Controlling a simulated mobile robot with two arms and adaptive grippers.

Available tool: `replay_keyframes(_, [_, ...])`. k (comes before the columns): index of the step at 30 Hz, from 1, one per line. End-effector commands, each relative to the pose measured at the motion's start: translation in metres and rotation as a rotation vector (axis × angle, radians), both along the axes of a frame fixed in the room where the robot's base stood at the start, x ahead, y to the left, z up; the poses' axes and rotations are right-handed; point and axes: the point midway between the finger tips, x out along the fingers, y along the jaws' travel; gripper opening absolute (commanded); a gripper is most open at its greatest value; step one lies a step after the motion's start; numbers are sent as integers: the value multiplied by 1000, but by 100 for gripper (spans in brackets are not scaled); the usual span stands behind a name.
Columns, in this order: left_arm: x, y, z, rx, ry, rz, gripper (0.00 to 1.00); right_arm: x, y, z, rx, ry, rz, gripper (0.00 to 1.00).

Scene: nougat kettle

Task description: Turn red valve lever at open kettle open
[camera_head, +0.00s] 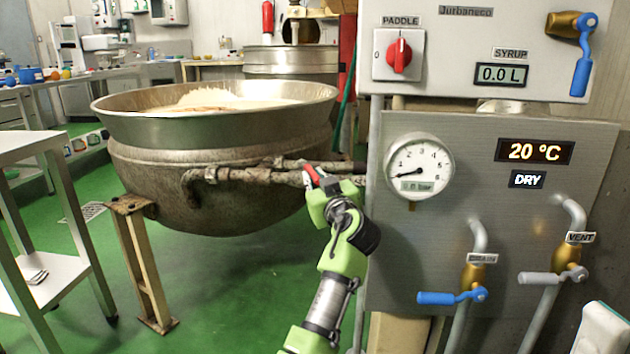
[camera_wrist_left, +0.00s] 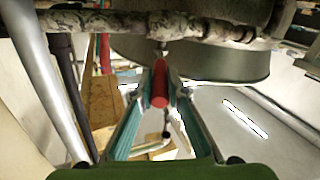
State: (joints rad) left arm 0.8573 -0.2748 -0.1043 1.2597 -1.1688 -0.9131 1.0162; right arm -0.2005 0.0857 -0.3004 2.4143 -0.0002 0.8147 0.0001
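The open kettle (camera_head: 215,130) is a large round metal vessel with pale contents, on the left side of the head view. A rusty pipe (camera_head: 235,174) runs along its front, and the red valve lever (camera_head: 309,176) sits at the pipe's right part. My left gripper (camera_head: 315,185) is at this lever. In the left wrist view the red lever (camera_wrist_left: 160,85) stands between the two fingers (camera_wrist_left: 161,78), which are close together on either side of it. The pipe (camera_wrist_left: 150,22) crosses above them. Finger contact is partly hard to see.
Right of the kettle, a grey panel (camera_head: 480,260) carries a gauge (camera_head: 419,168), a "20 °C" display, a "DRY" sign, a blue drain handle (camera_head: 447,297) and a grey vent handle (camera_head: 540,278). A table (camera_head: 50,270) stands at left. Green floor is clear below the kettle.

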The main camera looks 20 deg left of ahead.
Motion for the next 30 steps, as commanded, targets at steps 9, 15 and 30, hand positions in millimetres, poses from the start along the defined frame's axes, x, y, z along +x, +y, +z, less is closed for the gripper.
replay_keyframes(9, [0, 0, 0, 0, 0, 0, 31, 0, 0, 0, 0, 1, 0, 45])
replay_keyframes(15, [0, 0, 8, 0, -2, 0, 31, 0, 0, 0, 1, 0, -1, 45])
replay_keyframes(30, [0, 0, 92, 0, -2, -1, 31, 0, 0, 0, 0, 1, 0, 45])
